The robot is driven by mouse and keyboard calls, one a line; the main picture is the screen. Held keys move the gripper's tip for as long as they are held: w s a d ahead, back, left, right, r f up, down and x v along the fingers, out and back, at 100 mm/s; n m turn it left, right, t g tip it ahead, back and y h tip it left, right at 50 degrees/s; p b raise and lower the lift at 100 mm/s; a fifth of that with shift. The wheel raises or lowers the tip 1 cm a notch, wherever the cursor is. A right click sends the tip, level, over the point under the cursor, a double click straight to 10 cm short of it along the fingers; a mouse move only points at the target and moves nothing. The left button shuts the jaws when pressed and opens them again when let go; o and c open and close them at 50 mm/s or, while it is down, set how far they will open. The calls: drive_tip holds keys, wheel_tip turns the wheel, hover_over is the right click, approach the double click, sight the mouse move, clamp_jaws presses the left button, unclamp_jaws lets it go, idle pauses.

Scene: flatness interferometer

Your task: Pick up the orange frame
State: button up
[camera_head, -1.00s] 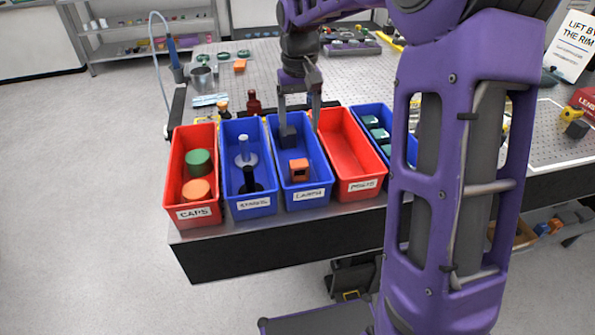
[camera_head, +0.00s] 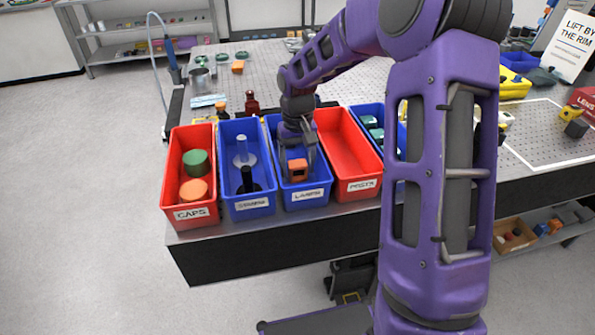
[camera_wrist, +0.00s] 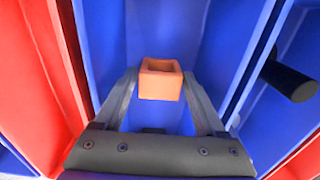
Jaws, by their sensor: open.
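The orange frame (camera_head: 298,169) is a small block-like piece with a square opening, inside the blue bin labelled LAMPS (camera_head: 306,196). In the wrist view the orange frame (camera_wrist: 161,79) sits between the tips of my two fingers. My gripper (camera_head: 297,158) is down inside that bin. In the wrist view my gripper (camera_wrist: 161,88) is open, with one finger on each side of the frame; I cannot tell whether they touch it.
A blue bin (camera_head: 248,203) with a grey and a black stand is at the left. A red bin labelled CAPS (camera_head: 196,213) lies beyond it. An empty-looking red bin (camera_head: 346,150) is at the right. The bin walls are close around my gripper.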

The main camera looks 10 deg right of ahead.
clamp_jaws()
idle(0.3)
drive_tip(key=shift+r, duration=0.15)
